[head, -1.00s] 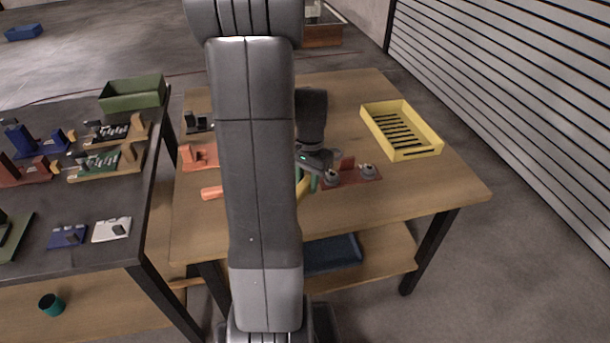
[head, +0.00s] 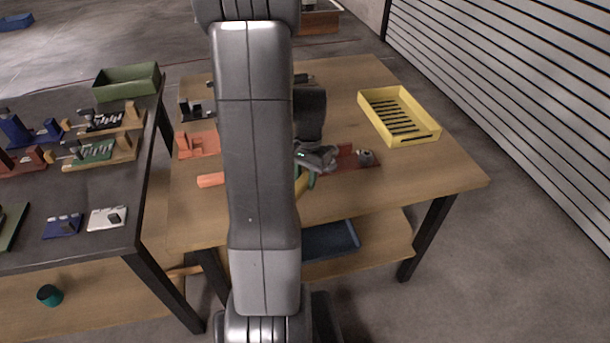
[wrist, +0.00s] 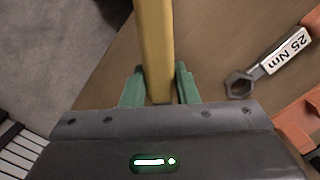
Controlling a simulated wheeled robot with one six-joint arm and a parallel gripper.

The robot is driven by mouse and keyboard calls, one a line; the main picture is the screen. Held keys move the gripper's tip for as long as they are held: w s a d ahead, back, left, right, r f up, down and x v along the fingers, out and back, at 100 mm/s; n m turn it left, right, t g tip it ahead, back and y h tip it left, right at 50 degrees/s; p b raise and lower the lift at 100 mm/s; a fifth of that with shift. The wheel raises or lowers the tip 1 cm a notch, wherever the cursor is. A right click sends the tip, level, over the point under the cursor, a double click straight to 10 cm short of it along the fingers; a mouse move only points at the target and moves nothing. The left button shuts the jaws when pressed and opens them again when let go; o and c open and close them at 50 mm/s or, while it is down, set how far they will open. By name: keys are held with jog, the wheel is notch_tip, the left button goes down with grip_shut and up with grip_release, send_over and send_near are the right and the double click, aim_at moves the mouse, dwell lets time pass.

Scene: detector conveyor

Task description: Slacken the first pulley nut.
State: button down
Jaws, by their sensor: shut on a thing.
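My gripper (wrist: 160,88) is shut on a yellow tool handle (wrist: 155,45), with a green finger on each side; the handle runs out of the top of the wrist view. In the head view a bit of the yellow handle (head: 301,185) shows beside my arm, which hides most of the tool. My gripper (head: 309,176) is at the left part of a red plate (head: 368,166). One grey pulley or knob (head: 365,156) shows at the plate's right end. The plate's left end is covered by my wrist, so I cannot tell whether the tool touches a nut.
A yellow slotted tray (head: 430,138) stands at the right. A dark table with several fixtures and a green bin (head: 125,90) is at the left.

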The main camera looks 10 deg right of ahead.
jog(key=shift+f, duration=0.7)
jog(key=shift+f+b, duration=1.35)
jog(key=shift+f, duration=0.1)
jog(key=c, duration=1.8)
grip_release()
grip_shut()
jog(key=shift+s+d+n, duration=0.7)
jog(key=shift+d+n, duration=0.2)
jog(key=shift+s+d+n, duration=0.3)
jog(key=shift+d+n, duration=0.15)
jog(key=shift+d, duration=0.05)
jog(key=shift+s+d+n, duration=0.25)
jog(key=shift+d+n, duration=0.2)
